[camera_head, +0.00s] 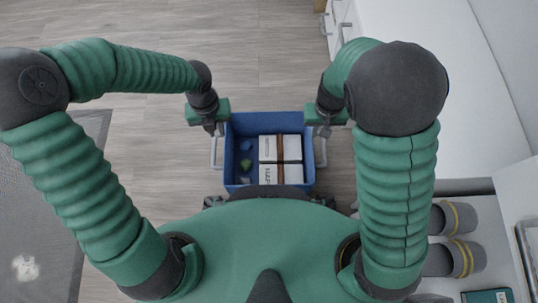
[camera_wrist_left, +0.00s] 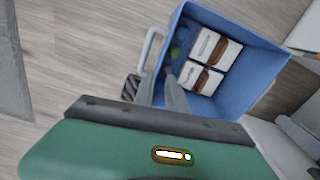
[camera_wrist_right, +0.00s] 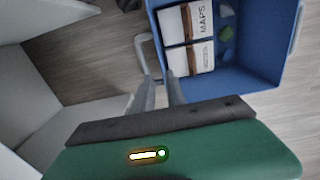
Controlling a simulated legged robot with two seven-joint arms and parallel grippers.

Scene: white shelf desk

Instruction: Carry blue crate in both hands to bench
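The blue crate (camera_head: 232,150) is upright in front of my body, with a pale handle on each side. It holds two white boxes with brown bands and several small green and blue items. What it rests on is hidden. My left gripper (camera_head: 212,130) is at the far end of the left handle (camera_wrist_left: 150,48). Its fingers are apart in the left wrist view. My right gripper (camera_head: 323,130) is by the right handle (camera_wrist_right: 141,50), with its fingers apart. I cannot tell whether either gripper touches a handle. I cannot identify the bench for certain.
A long white surface (camera_head: 430,70) runs along the right, with white drawers (camera_head: 340,28) at its far end. Grey cylinders with yellow bands (camera_head: 462,258) and a teal book (camera_head: 487,296) are at lower right. A grey mat (camera_head: 40,225) lies left. Wood floor beyond the crate is clear.

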